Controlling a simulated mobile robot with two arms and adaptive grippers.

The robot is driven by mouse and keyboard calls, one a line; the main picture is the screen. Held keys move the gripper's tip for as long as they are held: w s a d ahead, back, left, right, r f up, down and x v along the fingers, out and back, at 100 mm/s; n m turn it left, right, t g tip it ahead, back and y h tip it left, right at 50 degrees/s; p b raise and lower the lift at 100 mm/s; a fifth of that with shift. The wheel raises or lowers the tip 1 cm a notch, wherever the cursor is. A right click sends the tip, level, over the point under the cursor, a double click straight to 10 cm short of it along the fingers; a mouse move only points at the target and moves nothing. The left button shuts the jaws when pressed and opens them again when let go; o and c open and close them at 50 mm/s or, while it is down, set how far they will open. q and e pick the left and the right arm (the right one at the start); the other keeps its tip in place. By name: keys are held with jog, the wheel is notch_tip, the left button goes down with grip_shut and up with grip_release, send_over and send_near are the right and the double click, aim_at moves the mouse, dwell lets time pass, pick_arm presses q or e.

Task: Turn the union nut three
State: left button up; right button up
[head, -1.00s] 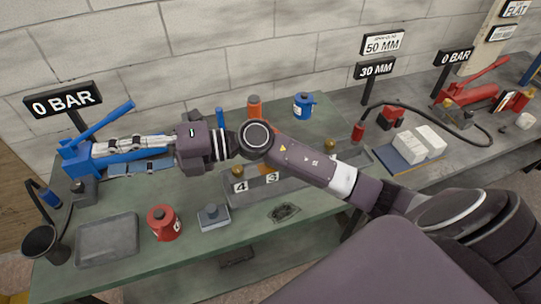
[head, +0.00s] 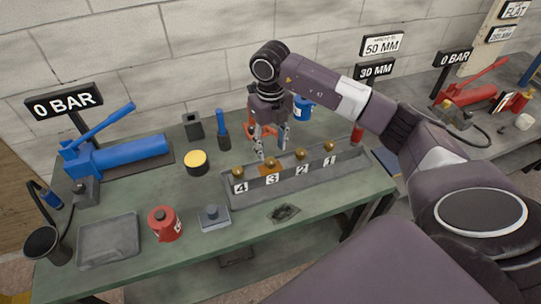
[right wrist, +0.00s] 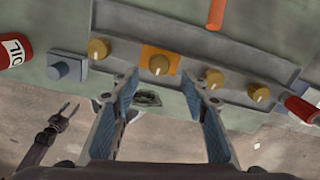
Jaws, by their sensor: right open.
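Union nut three (head: 271,164) is a brass knob on an orange plate, behind the label 3 on a grey rail (head: 310,184). It also shows near the top centre of the right wrist view (right wrist: 158,62). My right gripper (head: 272,150) points down just above and behind this nut, open and empty. In the right wrist view its two fingers (right wrist: 165,88) stand apart on either side of the nut's line, not touching it. A dark two-fingered gripper (right wrist: 64,116), my left one, shows low at the left of that view with its fingers apart.
Brass nuts four (head: 238,173), two (head: 300,154) and one (head: 330,147) share the rail. A blue pump (head: 120,153), a yellow-topped tin (head: 196,162), a red can (head: 164,224) and a grey tray (head: 108,240) stand to the left.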

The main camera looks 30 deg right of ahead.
aim_at(271, 161)
jog(key=shift+f+p, duration=0.45)
jog(key=shift+f, duration=2)
jog(key=shift+c, duration=0.2)
grip_shut()
